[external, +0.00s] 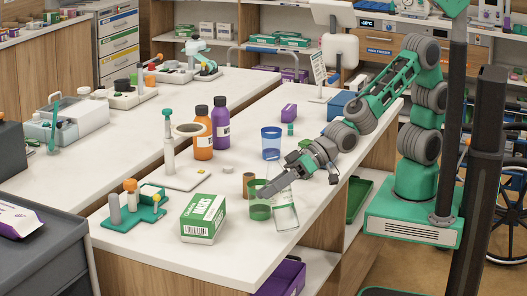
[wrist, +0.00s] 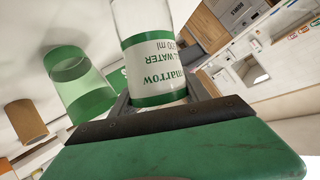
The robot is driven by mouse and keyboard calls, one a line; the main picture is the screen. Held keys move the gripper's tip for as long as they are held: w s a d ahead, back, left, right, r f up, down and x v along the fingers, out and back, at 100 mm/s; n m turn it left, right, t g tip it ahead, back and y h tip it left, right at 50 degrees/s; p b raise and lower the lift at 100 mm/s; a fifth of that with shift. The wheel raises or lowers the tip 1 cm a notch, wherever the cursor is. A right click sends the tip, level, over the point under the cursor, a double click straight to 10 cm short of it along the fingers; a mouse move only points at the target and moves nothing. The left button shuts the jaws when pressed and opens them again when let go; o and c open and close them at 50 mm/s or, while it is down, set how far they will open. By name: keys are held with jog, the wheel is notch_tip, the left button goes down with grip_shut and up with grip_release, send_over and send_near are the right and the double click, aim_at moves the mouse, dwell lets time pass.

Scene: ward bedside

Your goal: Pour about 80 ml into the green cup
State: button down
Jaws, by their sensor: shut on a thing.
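My gripper (external: 284,186) is shut on a clear bottle (external: 286,215) with a white and green label, near the front edge of the white counter. In the wrist view the bottle (wrist: 153,60) stands between my two fingers, its label reading "WATER" upside down. It looks slightly tilted in the external view. The green cup also shows in the wrist view (wrist: 80,85), apart from the bottle. I cannot tell how much liquid either holds.
A brown cylinder (external: 248,184) stands close behind the green cup. A blue cup (external: 271,142) is farther back. A green and white box (external: 203,218) lies to the left. Orange (external: 204,135) and purple (external: 220,125) bottles stand behind a white stand (external: 170,155).

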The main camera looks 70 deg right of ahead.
aim_at(273, 202)
jog(key=shift+w+r, duration=0.1)
jog(key=shift+w, duration=0.05)
jog(key=shift+w+d+r+m+g+y+p, duration=0.2)
jog(key=shift+r+m+g+y+p, duration=0.35)
jog(key=shift+p, duration=0.45)
jog(key=f+b, duration=0.1)
jog(key=f+m, duration=0.1)
jog(key=shift+s+f+b, duration=0.2)
jog(key=shift+f+b, duration=0.15)
jog(key=shift+s+a+f+m+g+y, duration=0.35)
jog(key=shift+f+m+g, duration=0.1)
jog(key=shift+m+g, duration=0.15)
jog(key=shift+s+a+f+m+g+y+b, duration=0.1)
jog(key=shift+s+f+m+g+y+b, duration=0.1)
jog(key=shift+f+m+b, duration=0.15)
jog(key=shift+s+a+f+m+g+y+b, duration=0.1)
jog(key=shift+f+m+g+y+b, duration=0.1)
jog(key=shift+f+b, duration=0.2)
jog(key=shift+a, duration=0.1)
jog(key=shift+s+r+m+g, duration=0.1)
jog(key=shift+r+m+g, duration=0.15)
jog(key=shift+r+m, duration=0.15)
jog(key=shift+s+r+m+y, duration=0.1)
jog(key=shift+r+m+y, duration=0.25)
jog(key=shift+y, duration=0.15)
jog(key=shift+w+r+m+g+y, duration=0.3)
jog(key=shift+r+m+y, duration=0.15)
jog(key=shift+r, duration=0.1)
jog(key=shift+r+m, duration=0.5)
jog(key=shift+r, duration=0.05)
